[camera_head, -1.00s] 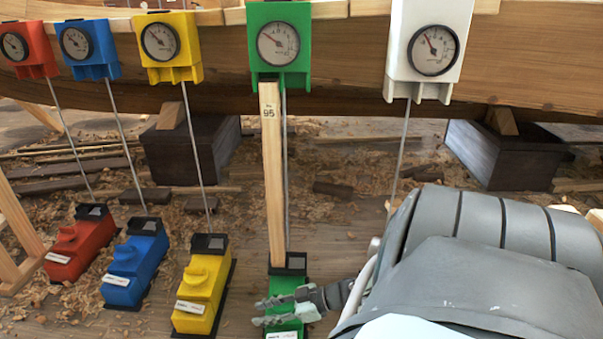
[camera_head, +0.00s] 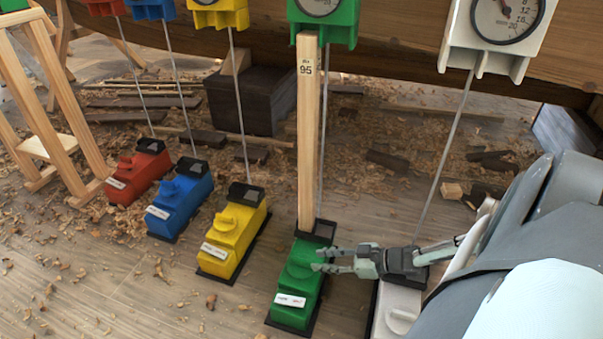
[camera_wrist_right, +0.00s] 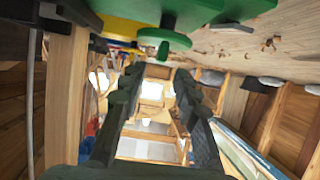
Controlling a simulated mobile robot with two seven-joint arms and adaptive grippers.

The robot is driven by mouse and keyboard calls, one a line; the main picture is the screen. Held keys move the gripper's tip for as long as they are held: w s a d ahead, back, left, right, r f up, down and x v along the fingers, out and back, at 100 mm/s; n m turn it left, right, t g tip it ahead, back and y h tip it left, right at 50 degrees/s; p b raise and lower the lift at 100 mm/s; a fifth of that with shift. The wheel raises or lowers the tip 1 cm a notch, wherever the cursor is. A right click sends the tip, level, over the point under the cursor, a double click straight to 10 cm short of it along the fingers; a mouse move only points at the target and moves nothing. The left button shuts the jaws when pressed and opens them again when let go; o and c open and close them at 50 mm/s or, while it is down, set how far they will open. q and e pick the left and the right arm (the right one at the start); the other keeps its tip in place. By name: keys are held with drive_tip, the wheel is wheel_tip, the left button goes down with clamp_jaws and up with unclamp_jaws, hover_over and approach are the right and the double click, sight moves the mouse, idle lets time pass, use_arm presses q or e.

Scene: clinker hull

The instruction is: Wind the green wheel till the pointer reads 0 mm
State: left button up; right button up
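The green floor unit (camera_head: 298,290) has a rounded green wheel (camera_head: 298,266) on top and a white label. In the wrist view, the green wheel (camera_wrist_right: 165,40) sits on a dark shaft just beyond and above my fingertips. My right gripper (camera_head: 318,260) comes in from the right, its fingertips at the wheel's right edge; contact cannot be told. In the wrist view its two dark fingers stand apart with nothing between them. The green gauge (camera_head: 326,32) is cut by the top edge, so its pointer cannot be read. My left gripper is out of view.
A wooden post (camera_head: 307,140) marked 95 stands behind the green unit, under the gauge. Yellow (camera_head: 232,235), blue (camera_head: 180,200) and red (camera_head: 139,172) units stand to the left. A white unit (camera_head: 398,305) is partly hidden behind my right arm. Shavings litter the floor.

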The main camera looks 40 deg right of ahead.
sight(304, 260)
drive_tip(key=b+x, duration=0.2)
drive_tip(key=x, duration=0.5)
drive_tip(key=shift+w+a+f, duration=0.1)
drive_tip(key=shift+a, duration=0.05)
clamp_jaws()
